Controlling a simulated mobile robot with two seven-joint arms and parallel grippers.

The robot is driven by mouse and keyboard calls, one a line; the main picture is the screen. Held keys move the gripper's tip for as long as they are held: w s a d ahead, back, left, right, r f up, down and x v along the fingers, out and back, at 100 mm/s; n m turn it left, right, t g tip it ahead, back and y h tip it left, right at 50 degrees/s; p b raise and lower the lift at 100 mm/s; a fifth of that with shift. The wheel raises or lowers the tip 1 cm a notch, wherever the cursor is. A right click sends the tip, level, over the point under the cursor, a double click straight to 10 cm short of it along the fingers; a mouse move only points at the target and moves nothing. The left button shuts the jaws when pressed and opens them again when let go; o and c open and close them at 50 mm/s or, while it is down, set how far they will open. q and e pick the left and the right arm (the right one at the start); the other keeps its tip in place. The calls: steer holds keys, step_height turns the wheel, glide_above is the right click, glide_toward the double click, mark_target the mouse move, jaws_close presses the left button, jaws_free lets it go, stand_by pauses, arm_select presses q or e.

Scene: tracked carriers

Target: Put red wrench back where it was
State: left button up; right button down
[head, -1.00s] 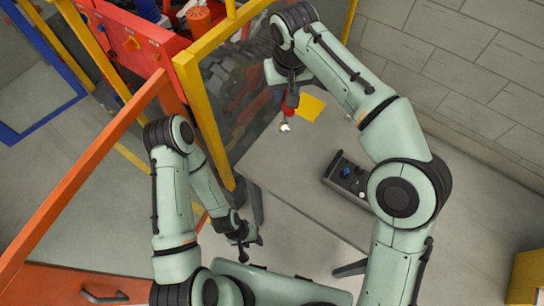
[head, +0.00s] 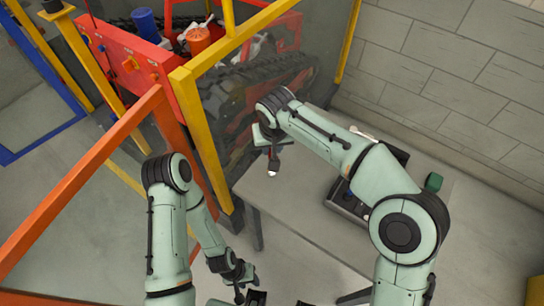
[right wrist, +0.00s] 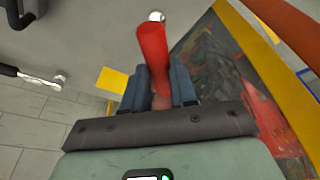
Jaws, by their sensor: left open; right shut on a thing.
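The red wrench (right wrist: 152,48) is held in my right gripper (right wrist: 160,90). Its red handle stands out from between the blue-grey fingers, with a bright metal end at its far tip. In the head view my right gripper (head: 271,150) is over the left part of the grey table, and only a bit of the wrench (head: 273,170) shows under it. A yellow square (right wrist: 112,80) lies beside the gripper in the right wrist view; the arm hides it in the head view. My left gripper (head: 240,282) is open and low in the picture, away from the wrench.
A dark tray (head: 343,205) stands on the table, partly behind my right arm, with a green item (head: 433,182) nearby. A yellow-framed clear panel (head: 215,120) borders the table, with a tracked machine (head: 250,95) behind it. A dark-handled tool (right wrist: 35,76) shows at left.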

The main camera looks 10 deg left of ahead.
step_height(320, 180, down, 4)
steer(key=shift+f, duration=0.2)
steer(key=c, duration=0.9)
jaws_free()
steer(key=v, duration=1.2)
